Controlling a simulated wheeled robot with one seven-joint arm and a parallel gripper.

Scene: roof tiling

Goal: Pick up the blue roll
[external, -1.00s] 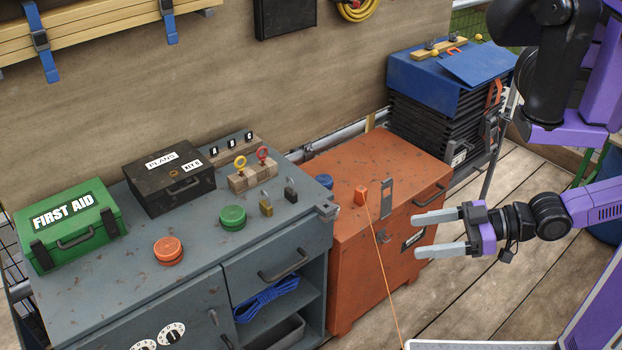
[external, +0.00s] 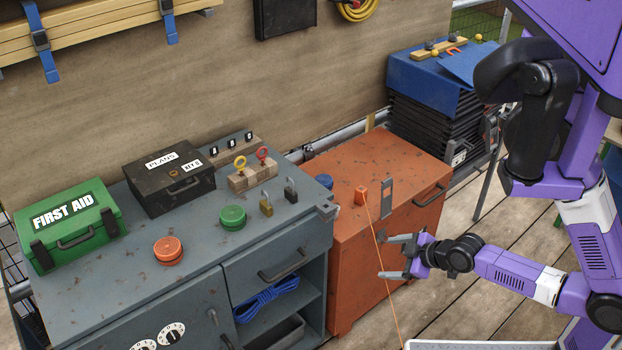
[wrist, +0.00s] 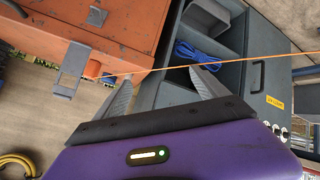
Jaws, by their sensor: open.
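A coiled bundle of blue cord (external: 265,299) lies on the upper open shelf of the grey cabinet, below its drawer. It also shows in the wrist view (wrist: 197,55), beyond the fingertips. A round blue object (external: 324,181) is partly visible at the cabinet top's right end; I cannot tell which of the two is the blue roll. My gripper (external: 386,256) is open and empty in front of the orange chest, right of the cabinet and apart from both blue things. Its spread fingers show in the wrist view (wrist: 165,88).
A taut orange line (external: 378,245) runs from a block on the orange chest (external: 350,280) down past my gripper, and crosses the wrist view. The grey cabinet (external: 100,290) carries boxes, orange and green round containers and padlocks. Wooden floor (external: 450,300) lies open to the right.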

